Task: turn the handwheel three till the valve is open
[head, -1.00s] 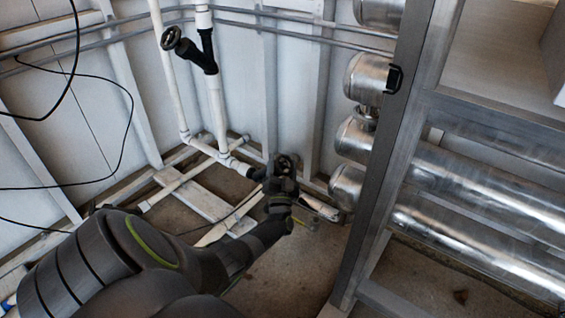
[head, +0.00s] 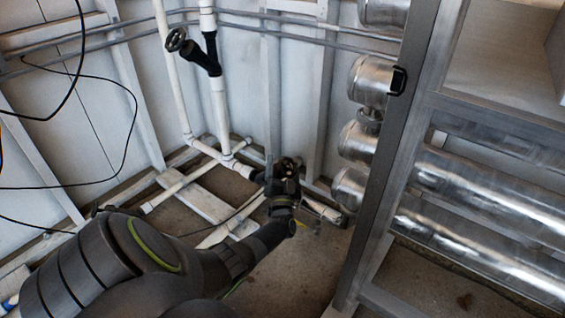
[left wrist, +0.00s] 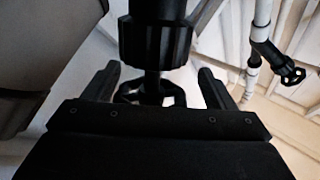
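A dark handwheel (left wrist: 150,92) shows in the left wrist view below a black ribbed valve body (left wrist: 156,40). My left gripper (left wrist: 158,86) is open, with one finger on each side of this wheel; I cannot tell whether either finger touches it. In the head view, my left gripper (head: 284,182) is at the low black valve (head: 287,166) near the wall's foot and hides most of its wheel. A second black handwheel (head: 176,39) sits higher on a white pipe, apart from the gripper. No number shows on either wheel. My right gripper is not in view.
White pipes (head: 219,105) run down the wall and along the floor around the low valve. A grey metal frame (head: 385,170) with shiny steel cylinders (head: 470,185) stands close on the right. Black cables (head: 128,130) hang at the left.

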